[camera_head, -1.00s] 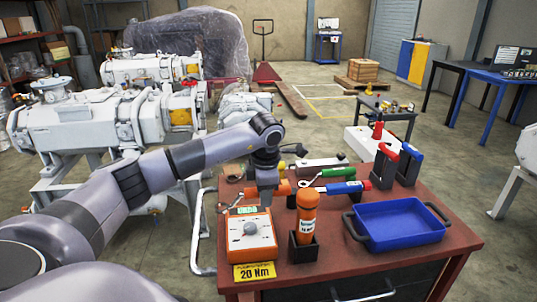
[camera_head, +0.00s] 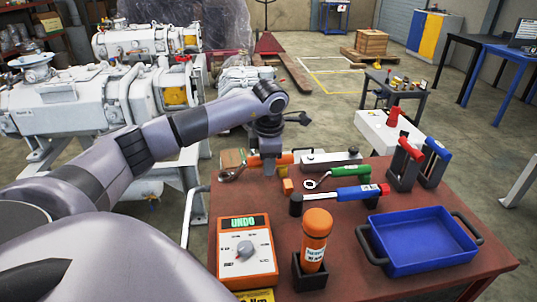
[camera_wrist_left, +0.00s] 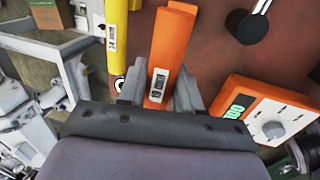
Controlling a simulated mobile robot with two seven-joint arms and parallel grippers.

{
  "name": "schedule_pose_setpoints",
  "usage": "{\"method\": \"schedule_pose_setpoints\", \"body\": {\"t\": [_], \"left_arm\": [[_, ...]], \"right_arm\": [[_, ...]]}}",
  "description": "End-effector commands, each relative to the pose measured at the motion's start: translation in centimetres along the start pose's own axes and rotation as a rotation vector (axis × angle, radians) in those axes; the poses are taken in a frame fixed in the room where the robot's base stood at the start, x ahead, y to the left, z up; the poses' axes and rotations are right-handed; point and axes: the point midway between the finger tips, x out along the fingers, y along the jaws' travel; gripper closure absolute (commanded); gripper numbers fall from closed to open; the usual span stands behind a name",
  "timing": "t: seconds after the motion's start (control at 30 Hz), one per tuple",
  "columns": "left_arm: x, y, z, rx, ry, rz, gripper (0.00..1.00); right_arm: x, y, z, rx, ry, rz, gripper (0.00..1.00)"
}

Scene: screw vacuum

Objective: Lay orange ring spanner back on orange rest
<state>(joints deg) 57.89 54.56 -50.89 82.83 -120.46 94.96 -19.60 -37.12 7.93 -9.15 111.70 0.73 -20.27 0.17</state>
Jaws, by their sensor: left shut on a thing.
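My left gripper (camera_head: 268,168) is shut on the handle of the orange ring spanner (camera_head: 283,159). The spanner's metal ring end points left in the head view. In the left wrist view the orange handle (camera_wrist_left: 168,50), with a white size label, lies between the gripper's two fingers (camera_wrist_left: 158,92). A small orange block (camera_head: 287,186), which looks like the orange rest, sits on the red-brown bench just right of and nearer than the gripper. The spanner appears apart from it; its exact height above the bench is hard to tell. My right gripper is not in view.
A green ring spanner (camera_head: 340,173) and a blue wrench (camera_head: 352,194) lie to the right. An orange tester (camera_head: 246,255), an orange bottle in a holder (camera_head: 316,237) and a blue tray (camera_head: 418,240) stand nearer. A yellow spanner (camera_wrist_left: 118,40) lies close beside the gripper.

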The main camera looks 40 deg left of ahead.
Motion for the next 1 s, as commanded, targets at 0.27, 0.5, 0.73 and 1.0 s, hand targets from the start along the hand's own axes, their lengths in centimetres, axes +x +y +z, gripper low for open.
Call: {"method": "schedule_pose_setpoints", "body": {"t": [0.27,0.5,0.73,1.0], "left_arm": [[-0.1,0.0,0.0,0.0,-0.001,0.001,1.0],[-0.2,0.1,0.2,0.0,0.0,0.002,1.0],[1.1,-0.2,0.2,-0.001,0.001,0.002,1.0],[3.2,-0.6,0.1,-0.001,0.002,0.002,1.0]], "right_arm": [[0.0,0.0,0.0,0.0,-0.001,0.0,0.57],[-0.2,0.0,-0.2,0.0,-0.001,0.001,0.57],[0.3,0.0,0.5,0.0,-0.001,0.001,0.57],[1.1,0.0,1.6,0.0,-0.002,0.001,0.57]]}}
